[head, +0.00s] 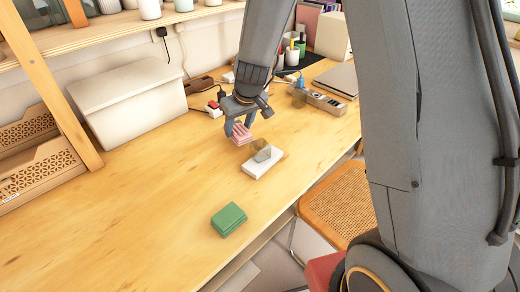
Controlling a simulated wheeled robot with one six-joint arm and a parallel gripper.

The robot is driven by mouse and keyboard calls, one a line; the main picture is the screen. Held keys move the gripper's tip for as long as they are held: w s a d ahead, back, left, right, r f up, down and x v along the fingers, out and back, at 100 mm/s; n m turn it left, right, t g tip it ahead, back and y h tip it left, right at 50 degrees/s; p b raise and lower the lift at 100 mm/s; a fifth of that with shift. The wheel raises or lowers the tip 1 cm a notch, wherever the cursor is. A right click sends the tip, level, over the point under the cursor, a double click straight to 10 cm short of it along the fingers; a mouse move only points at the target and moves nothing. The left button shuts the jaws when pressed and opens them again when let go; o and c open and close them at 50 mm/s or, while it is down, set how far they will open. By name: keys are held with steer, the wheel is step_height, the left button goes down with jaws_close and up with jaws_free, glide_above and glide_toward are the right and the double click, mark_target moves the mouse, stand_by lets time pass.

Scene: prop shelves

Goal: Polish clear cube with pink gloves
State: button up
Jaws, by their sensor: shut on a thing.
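A clear cube (261,152) rests on a small white block (263,166) on the wooden table. My gripper (241,130) points down just behind and to the left of the cube, shut on the pink gloves (242,138). The gloves hang low between the fingers, close to the cube; I cannot tell whether they touch it. The gloves' far side is partly hidden by the fingers.
A green box (229,219) lies nearer on the table (140,212). A white lidded bin (130,102) stands at the back left. A grey laptop (338,80) and a power strip (322,101) lie at the right. The table's left front is clear.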

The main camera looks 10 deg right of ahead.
mark_target(243, 136)
steer(key=shift+r+p, duration=2.95)
steer(key=shift+r, duration=0.5)
steer(key=shift+f, duration=0.15)
steer(key=b+x, duration=0.2)
steer(key=b, duration=0.2)
steer(key=shift+s+d+f, duration=0.1)
steer(key=shift+f, duration=0.1)
steer(key=f+b, duration=0.3)
steer(key=s+f+b, duration=0.1)
steer(key=f+b, duration=0.1)
steer(key=shift+d, duration=0.15)
steer(key=shift+s+d+r+b, duration=0.2)
steer(key=shift+s+b, duration=0.1)
steer(key=shift+s, duration=0.25)
steer(key=shift+s+d, duration=0.1)
steer(key=shift+s, duration=0.2)
steer(key=shift+s+d+b, duration=0.2)
steer(key=shift+s+b, duration=0.45)
steer(key=shift+a, duration=0.1)
